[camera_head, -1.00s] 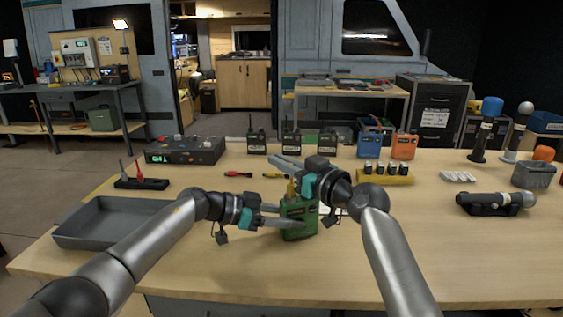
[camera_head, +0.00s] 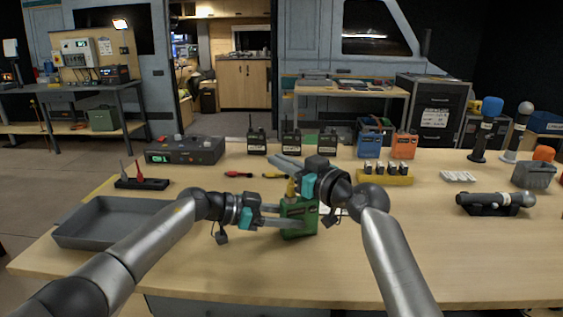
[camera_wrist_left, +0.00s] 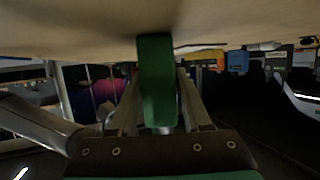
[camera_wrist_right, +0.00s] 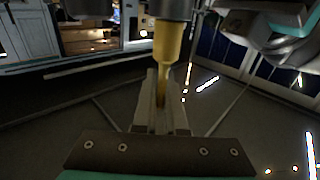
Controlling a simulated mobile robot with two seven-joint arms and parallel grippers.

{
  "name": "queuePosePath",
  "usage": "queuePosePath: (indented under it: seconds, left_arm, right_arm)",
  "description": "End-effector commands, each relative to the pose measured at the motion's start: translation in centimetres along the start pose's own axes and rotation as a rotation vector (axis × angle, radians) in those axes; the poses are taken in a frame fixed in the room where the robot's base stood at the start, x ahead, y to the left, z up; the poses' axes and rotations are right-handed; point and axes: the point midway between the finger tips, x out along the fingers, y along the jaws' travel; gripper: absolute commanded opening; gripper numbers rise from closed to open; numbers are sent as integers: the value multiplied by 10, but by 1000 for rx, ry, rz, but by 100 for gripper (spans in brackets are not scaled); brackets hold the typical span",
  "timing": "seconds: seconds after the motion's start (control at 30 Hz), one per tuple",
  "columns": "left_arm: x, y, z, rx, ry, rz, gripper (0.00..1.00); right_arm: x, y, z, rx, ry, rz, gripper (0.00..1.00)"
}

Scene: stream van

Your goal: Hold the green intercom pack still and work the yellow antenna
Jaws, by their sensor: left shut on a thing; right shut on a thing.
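The green intercom pack (camera_head: 300,222) stands on the wooden table near its middle. My left gripper (camera_head: 290,221) comes in from the left and is shut on the pack's body; the left wrist view shows the green pack (camera_wrist_left: 157,80) between the fingers. The yellow antenna (camera_head: 291,188) rises from the top of the pack. My right gripper (camera_head: 290,172) is above the pack and shut on the antenna; the right wrist view shows the yellow antenna (camera_wrist_right: 168,50) running down between the fingers. The right gripper partly hides the antenna in the head view.
A grey tray (camera_head: 85,236) lies at the left. Behind stand a control box (camera_head: 185,151), several black radios (camera_head: 291,141), a blue pack (camera_head: 369,144), an orange pack (camera_head: 404,146) and a yellow block (camera_head: 385,179). A black microphone (camera_head: 495,203) lies at the right. The front table is clear.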

Motion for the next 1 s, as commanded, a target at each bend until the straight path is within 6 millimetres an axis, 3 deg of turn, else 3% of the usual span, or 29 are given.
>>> queuePosePath:
  seconds: [0.37,1.0]
  left_arm:
    - [0,0,0,0,0,0,0]
    - [0,0,0,0,1,0,0]
  right_arm:
    - [0,0,1,0,-3,12,0]
    - [-1,7,1,2,-2,268,0]
